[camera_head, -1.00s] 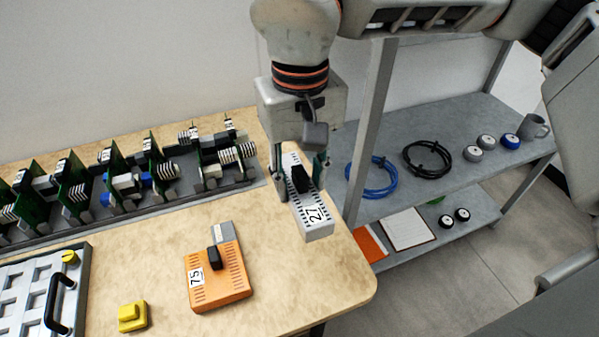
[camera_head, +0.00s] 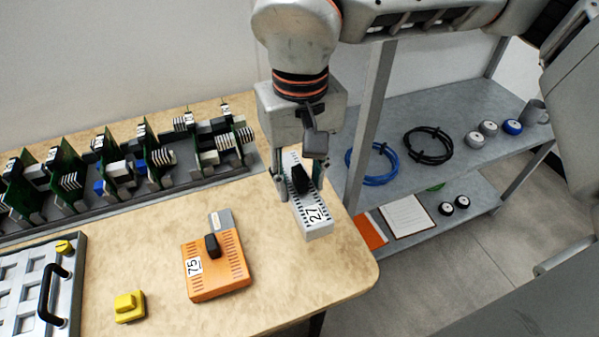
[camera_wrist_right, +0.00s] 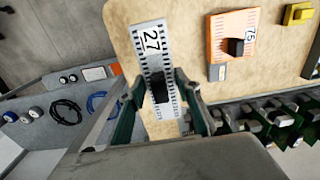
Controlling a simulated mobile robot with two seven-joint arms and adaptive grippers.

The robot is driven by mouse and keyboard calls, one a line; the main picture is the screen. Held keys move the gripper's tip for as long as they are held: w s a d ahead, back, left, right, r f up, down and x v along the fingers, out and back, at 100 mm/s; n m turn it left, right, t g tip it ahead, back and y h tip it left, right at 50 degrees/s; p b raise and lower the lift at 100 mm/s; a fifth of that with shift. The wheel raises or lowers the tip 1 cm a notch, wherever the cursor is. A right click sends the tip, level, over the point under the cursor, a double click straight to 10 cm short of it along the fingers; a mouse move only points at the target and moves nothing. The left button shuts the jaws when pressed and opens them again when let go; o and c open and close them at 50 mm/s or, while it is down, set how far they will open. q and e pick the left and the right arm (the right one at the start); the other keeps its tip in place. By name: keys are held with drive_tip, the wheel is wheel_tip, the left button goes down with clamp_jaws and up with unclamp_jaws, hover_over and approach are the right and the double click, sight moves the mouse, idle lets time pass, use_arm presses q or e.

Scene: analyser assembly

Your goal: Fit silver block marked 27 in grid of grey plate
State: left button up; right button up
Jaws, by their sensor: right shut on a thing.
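The silver block marked 27 (camera_head: 316,218) is at the right end of the wooden table in the head view. It has a black handle on top and also shows in the right wrist view (camera_wrist_right: 152,42). My right gripper (camera_head: 302,187) is shut on the block, with its fingers at either side around the handle. I cannot tell whether the block touches the table. The grey plate (camera_head: 70,310) with its grid of square openings is at the lower left, partly cut off by the picture edge. It has a black handle and a yellow knob. My left gripper is out of view.
An orange block marked 75 (camera_head: 217,268) and a yellow block (camera_head: 130,307) lie between the plate and the silver block. A rack of green circuit boards (camera_head: 72,185) runs along the back. A metal shelf (camera_head: 460,165) with cables stands right of the table.

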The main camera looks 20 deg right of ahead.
sight(300, 195)
drive_tip(key=shift+f+b, duration=0.5)
drive_tip(key=shift+f, duration=1.4)
drive_tip(key=shift+f+b, duration=0.45)
drive_tip(key=shift+f, duration=0.25)
drive_tip(key=shift+f+b, duration=0.5)
drive_tip(key=shift+f, duration=0.9)
drive_tip(key=shift+f+b, duration=0.3)
drive_tip(key=shift+f, duration=1.15)
drive_tip(key=shift+f+b, duration=0.1)
drive_tip(key=shift+b, duration=0.2)
drive_tip(key=o, duration=1.4)
drive_tip(key=shift+c, duration=0.2)
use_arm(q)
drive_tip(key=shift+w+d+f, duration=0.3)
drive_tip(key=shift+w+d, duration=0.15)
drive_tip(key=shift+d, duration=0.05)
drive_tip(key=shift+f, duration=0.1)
